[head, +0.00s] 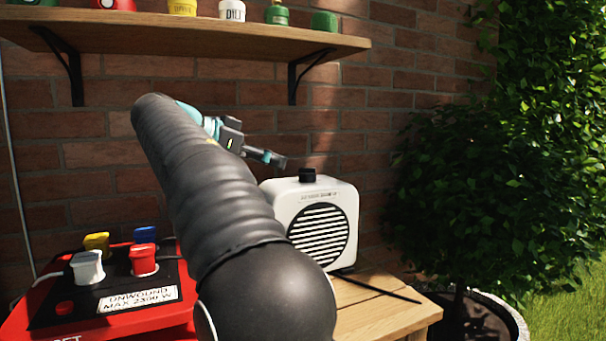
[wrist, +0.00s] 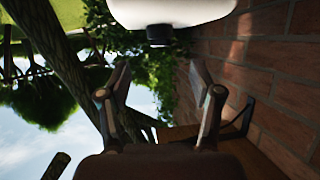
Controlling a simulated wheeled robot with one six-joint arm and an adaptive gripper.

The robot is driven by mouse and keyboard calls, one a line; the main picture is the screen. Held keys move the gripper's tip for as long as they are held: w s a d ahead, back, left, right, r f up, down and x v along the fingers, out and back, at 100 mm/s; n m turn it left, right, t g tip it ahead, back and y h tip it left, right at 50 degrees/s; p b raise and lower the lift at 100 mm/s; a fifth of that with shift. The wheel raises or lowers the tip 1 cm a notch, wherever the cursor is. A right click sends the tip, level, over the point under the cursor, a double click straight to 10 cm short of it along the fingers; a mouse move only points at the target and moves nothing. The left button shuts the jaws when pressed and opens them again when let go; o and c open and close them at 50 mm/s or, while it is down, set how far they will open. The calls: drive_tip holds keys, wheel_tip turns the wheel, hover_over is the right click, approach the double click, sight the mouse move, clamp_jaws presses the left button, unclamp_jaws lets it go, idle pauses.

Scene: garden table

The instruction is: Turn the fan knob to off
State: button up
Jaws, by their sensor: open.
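The white fan (head: 278,215) stands on the wooden table, with a round slatted grille on its front. Its black knob (head: 307,175) sits on top. My gripper (head: 276,160) is above the fan's top left part, just left of the knob and apart from it as seen in the head view. In the wrist view, which looks upside down, the fan (wrist: 180,12) is at the top edge and the knob (wrist: 159,35) points down from it. The open, empty fingers (wrist: 160,70) are spread on either side below the knob. The knob's setting cannot be read.
A red power box (head: 150,318) with several coloured plugs stands at the left, partly behind my arm. A wooden shelf (head: 190,42) with pots is on the brick wall (head: 380,100) above. A leafy bush (head: 440,200) is at the right.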

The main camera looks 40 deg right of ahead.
sight(305, 173)
drive_tip(key=x, duration=0.9)
drive_tip(key=shift+d+f, duration=0.1)
drive_tip(key=shift+d, duration=0.15)
drive_tip(key=shift+b, duration=0.35)
drive_tip(key=c, duration=1.1)
